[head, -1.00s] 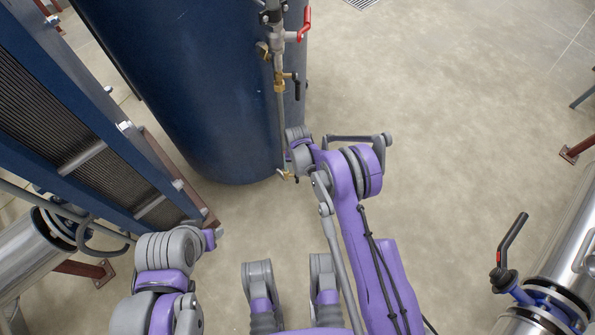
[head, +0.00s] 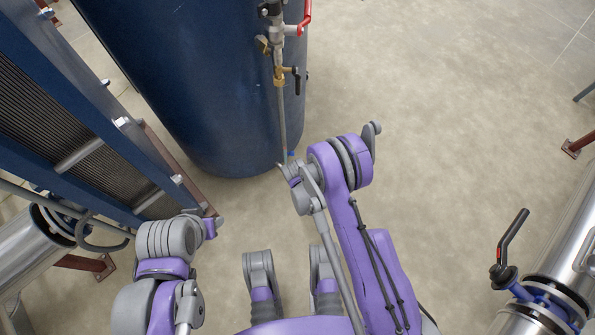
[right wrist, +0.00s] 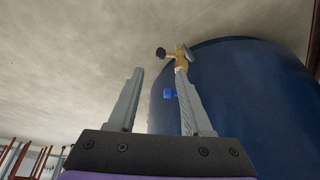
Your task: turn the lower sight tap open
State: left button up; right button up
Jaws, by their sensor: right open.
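The sight line is a thin vertical pipe (head: 282,118) on the front of the blue tank (head: 190,90). In the head view its lower end is partly hidden by my right arm, with a small blue spot (head: 291,154) just above it. In the right wrist view a brass fitting (right wrist: 181,60) with a black knob shows beyond the fingertips, and a small blue part (right wrist: 169,93) shows beside the right-hand finger. I cannot tell which is the tap's handle. My right gripper (right wrist: 160,72) is open, its fingers apart and nothing clearly between them.
Higher on the pipe are a black-handled tap (head: 297,80) and a red-handled valve (head: 305,15). A plate exchanger (head: 60,110) stands left of the tank. A steel pipe with a black-handled valve (head: 510,240) is at the right. The floor right of the tank is clear.

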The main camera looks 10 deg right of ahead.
jog(key=b+x, duration=0.2)
jog(key=x, duration=0.8)
jog(key=shift+f+b, duration=0.1)
jog(key=shift+b, duration=0.2)
grip_shut()
dwell(0.9)
